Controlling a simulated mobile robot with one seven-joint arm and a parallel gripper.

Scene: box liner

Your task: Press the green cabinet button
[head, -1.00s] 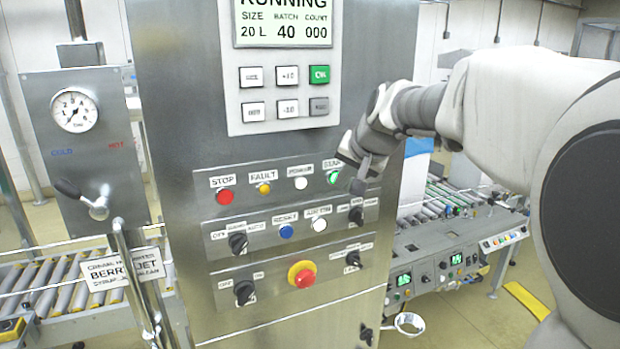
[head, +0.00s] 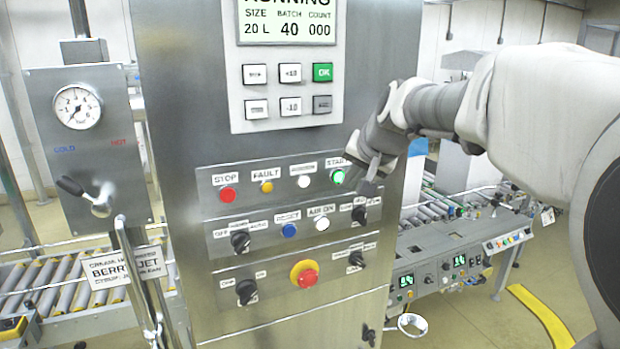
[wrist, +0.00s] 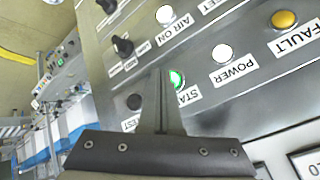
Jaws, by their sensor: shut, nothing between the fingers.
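My gripper (head: 368,188) is shut and empty, just to the right of the button and slightly lower in the head view. In the wrist view, the green button (wrist: 177,79) shows beside the shut fingertips of my gripper (wrist: 160,72), which hide part of it and its START label. I cannot tell whether the fingertips touch the panel.
A white POWER button (head: 304,181), an amber FAULT button (head: 267,187) and a red STOP button (head: 228,194) share the row. A black selector knob (head: 359,214) sticks out below my gripper. A keypad with a green OK key (head: 322,72) is above.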

